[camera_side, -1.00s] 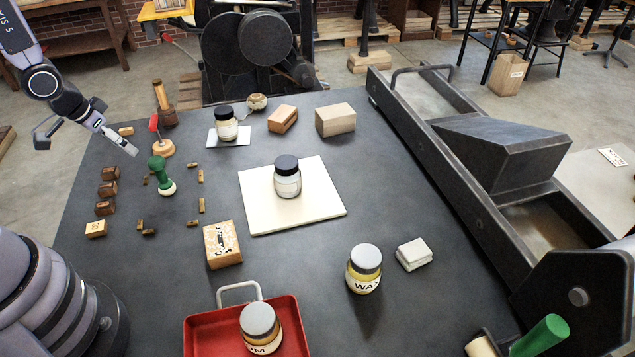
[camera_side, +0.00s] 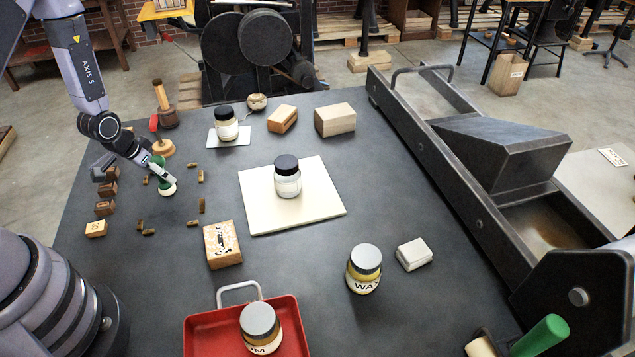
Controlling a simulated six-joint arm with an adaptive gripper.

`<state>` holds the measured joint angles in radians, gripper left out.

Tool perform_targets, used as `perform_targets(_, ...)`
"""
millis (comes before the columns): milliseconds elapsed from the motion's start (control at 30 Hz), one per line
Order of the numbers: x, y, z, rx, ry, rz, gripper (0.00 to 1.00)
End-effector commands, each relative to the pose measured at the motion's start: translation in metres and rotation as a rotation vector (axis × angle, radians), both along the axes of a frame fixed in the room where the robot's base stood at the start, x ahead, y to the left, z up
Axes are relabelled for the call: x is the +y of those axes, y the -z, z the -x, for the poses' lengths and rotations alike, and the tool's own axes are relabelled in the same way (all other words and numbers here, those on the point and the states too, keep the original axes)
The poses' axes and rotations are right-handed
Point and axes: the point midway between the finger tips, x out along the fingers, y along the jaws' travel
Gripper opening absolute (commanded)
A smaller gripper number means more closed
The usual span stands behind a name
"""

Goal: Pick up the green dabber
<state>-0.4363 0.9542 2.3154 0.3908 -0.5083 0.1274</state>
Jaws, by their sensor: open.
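The green dabber (camera_side: 161,177) stands upright on the dark table at the left, with a green handle and a pale round base. My gripper (camera_side: 150,164) is at the dabber's upper handle, coming from the upper left. One finger overlaps the handle in the picture and covers part of it. The jaws are open. I cannot tell whether a finger touches the handle. The dabber's base rests on the table.
Small wooden blocks (camera_side: 105,207) stand left of the dabber, and several small type pieces lie around it. A red-handled tool on a wooden base (camera_side: 163,148) stands just behind.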

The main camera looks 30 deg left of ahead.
Motion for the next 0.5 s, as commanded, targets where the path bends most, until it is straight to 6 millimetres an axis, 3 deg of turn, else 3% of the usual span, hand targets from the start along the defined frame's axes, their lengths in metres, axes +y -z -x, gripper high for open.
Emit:
perform_targets(200, 0.0002, 0.0004, -0.0004, 0.0, 0.0, 0.0, 0.56)
perform_targets(500, 0.0002, 0.0001, -0.0002, 0.0, -0.001, 0.0, 0.17)
